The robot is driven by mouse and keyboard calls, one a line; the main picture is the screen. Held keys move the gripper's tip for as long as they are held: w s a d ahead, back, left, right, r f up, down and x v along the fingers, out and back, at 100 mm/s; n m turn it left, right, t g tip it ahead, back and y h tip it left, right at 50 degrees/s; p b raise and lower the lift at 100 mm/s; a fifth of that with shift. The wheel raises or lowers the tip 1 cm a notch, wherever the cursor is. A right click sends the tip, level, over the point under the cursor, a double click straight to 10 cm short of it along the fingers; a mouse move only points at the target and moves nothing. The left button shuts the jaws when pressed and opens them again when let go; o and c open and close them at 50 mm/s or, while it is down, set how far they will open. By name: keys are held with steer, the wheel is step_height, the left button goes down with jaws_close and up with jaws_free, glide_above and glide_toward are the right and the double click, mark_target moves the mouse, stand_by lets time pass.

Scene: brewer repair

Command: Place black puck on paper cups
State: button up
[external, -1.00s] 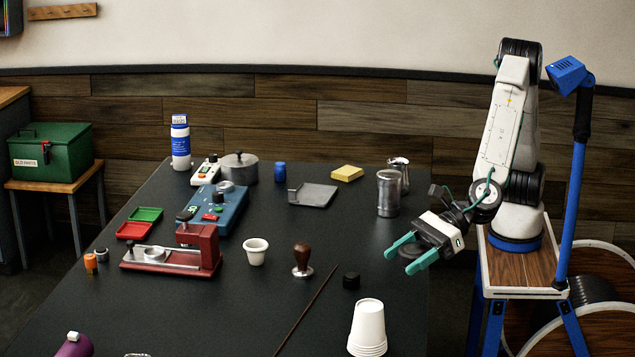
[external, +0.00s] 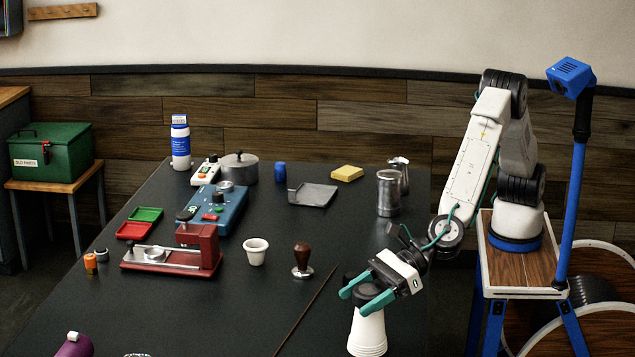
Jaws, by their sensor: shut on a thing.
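The black puck (external: 367,291) shows as a dark shape between the teal fingers of my gripper (external: 356,301), which is shut on it. The fingers hide much of the puck, and I cannot tell whether it is clear of the table. The white paper cups (external: 367,336) stand as an upside-down stack at the table's front right. My gripper overlaps the top of the stack in this view. I cannot tell whether it touches the cups.
A wooden-handled tamper (external: 302,260) and a white cup (external: 256,252) stand left of my gripper. A thin dark rod (external: 305,312) lies between them and the paper cups. Metal cups (external: 389,193) stand farther back. The table (external: 230,315) is clear at front middle.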

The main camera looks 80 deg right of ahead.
steer(key=shift+f, duration=0.1)
steer(key=o, duration=1.2)
steer(key=shift+c, duration=0.2)
